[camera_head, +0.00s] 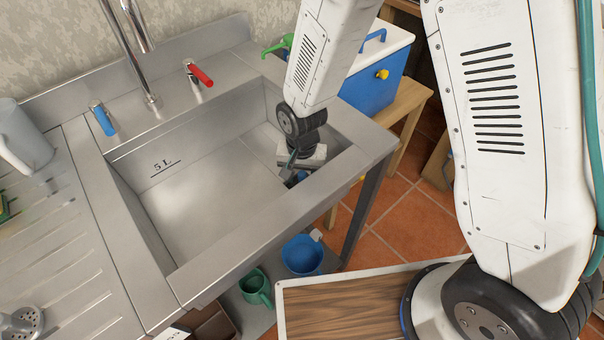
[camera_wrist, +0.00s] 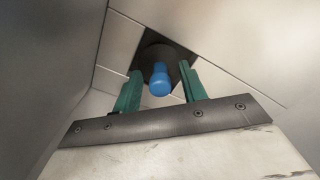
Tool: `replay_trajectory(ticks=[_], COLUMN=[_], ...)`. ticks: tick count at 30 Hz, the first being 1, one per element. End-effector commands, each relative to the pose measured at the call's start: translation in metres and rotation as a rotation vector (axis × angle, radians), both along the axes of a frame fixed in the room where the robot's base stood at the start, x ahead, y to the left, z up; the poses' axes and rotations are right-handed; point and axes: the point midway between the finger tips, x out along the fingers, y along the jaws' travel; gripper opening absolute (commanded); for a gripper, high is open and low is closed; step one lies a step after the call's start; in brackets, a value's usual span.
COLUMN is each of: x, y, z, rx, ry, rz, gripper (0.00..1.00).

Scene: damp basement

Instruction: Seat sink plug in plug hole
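The sink plug has a blue knob on a dark round base. In the wrist view the plug (camera_wrist: 160,78) lies between and beyond my two green fingertips, with a gap showing on each side of the knob. My gripper (camera_wrist: 160,88) is open around it, pointing down into the right end of the steel sink (camera_head: 205,205). In the head view my gripper (camera_head: 294,168) is partly hidden, with a bit of blue (camera_head: 302,175) beside it. A dark square patch (camera_wrist: 153,38) surrounds the plug base. I cannot tell whether the base is in the plug hole.
The sink walls close in around my gripper, with the right rim (camera_head: 362,150) near. A chrome tap (camera_head: 140,60) stands behind, with blue (camera_head: 103,118) and red (camera_head: 199,75) handles. A grey jug (camera_head: 22,140) stands on the drainer. The sink's left part is empty.

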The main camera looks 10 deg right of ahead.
Motion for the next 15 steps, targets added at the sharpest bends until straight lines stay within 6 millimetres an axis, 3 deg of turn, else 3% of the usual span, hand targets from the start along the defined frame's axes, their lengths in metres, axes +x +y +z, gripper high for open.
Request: replay_trajectory(ticks=[8, 15], x=[0.0, 0.001], y=[0.0, 0.001], z=[0.003, 0.039], rx=[0.001, 0.003], ry=[-0.001, -0.006], rz=[0.0, 0.0], gripper=[0.42, 0.42])
